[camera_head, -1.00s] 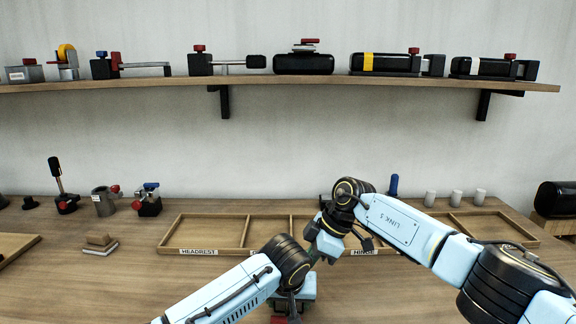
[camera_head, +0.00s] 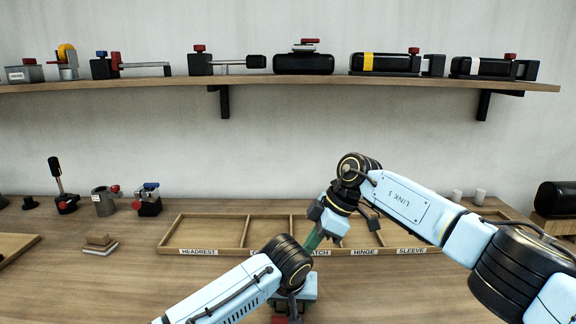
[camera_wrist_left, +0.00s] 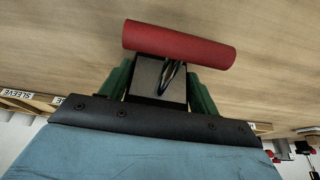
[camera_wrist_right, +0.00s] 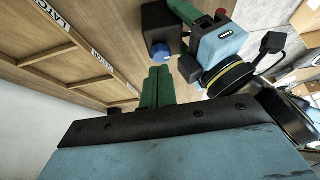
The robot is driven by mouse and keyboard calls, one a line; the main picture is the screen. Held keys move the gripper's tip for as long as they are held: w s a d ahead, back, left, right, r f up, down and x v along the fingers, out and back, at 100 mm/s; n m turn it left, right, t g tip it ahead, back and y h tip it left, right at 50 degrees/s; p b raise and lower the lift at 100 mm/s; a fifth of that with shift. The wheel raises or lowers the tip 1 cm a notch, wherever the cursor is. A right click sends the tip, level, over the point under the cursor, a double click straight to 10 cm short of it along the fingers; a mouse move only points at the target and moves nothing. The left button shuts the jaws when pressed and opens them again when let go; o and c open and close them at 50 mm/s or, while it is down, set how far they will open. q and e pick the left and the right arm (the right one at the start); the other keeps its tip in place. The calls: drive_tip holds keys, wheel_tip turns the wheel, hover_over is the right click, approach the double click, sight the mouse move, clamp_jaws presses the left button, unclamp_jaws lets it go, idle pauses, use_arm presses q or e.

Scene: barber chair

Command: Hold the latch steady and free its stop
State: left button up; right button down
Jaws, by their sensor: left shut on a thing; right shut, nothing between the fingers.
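The latch shows in the left wrist view as a grey and black block (camera_wrist_left: 147,78) with a red cylindrical grip (camera_wrist_left: 180,44) across its end. My left gripper (camera_wrist_left: 160,92) is shut on the block, a green finger on each side. In the head view the left gripper (camera_head: 291,303) is at the bottom centre and mostly hides the latch. In the right wrist view a blue knob (camera_wrist_right: 160,53) sits on a black block (camera_wrist_right: 157,18) beside the left gripper. My right gripper (camera_wrist_right: 158,72) is shut and empty, its tips close to the knob; contact is unclear. Its green fingers also show in the head view (camera_head: 313,241).
A labelled wooden tray (camera_head: 207,251) lies behind the grippers. A shelf (camera_head: 150,83) of devices hangs above. The table front left is clear.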

drive_tip(key=shift+r, duration=0.5)
use_arm(q)
drive_tip(key=o, duration=1.4)
